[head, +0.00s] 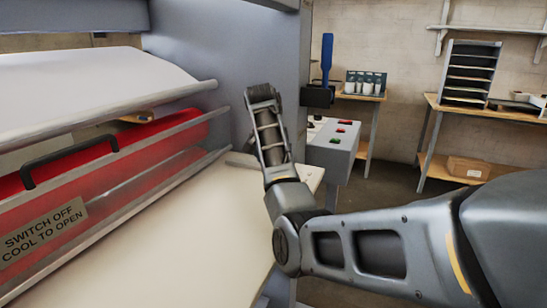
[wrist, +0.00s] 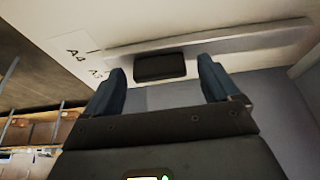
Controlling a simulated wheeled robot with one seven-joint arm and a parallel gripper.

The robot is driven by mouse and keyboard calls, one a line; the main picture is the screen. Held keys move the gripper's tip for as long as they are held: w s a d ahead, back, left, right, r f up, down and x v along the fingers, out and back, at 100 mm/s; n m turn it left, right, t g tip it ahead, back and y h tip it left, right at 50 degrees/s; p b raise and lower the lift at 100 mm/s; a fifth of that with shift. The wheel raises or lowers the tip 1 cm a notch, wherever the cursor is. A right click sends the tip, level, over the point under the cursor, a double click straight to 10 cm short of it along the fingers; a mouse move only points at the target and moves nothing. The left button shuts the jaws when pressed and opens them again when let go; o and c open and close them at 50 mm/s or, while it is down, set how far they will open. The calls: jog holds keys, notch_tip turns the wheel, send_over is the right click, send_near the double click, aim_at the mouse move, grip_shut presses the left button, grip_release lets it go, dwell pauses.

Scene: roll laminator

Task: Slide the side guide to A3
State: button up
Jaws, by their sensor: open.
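In the wrist view, a dark block (wrist: 160,67) sits against a long pale grey bar (wrist: 235,43), which looks like the side guide. The bar's left end lies close to the printed A4 (wrist: 75,54) and A3 (wrist: 95,73) marks on the cream table; I cannot tell which mark it lines up with. My gripper (wrist: 162,68) is open, with one dark finger to each side of the block and a gap on both sides. I cannot tell whether the fingers are at the block's depth. In the head view my arm hides part of the table's far end.
The laminator's red cover (head: 110,165) with a black handle (head: 68,160) stands left of the cream feed table (head: 150,235). A grey side panel (head: 235,60) rises behind. A control box (head: 333,145) with coloured buttons is beyond my arm. Shelves stand at the right.

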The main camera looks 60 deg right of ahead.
jog(key=shift+d+f, duration=0.1)
jog(key=shift+f, duration=0.15)
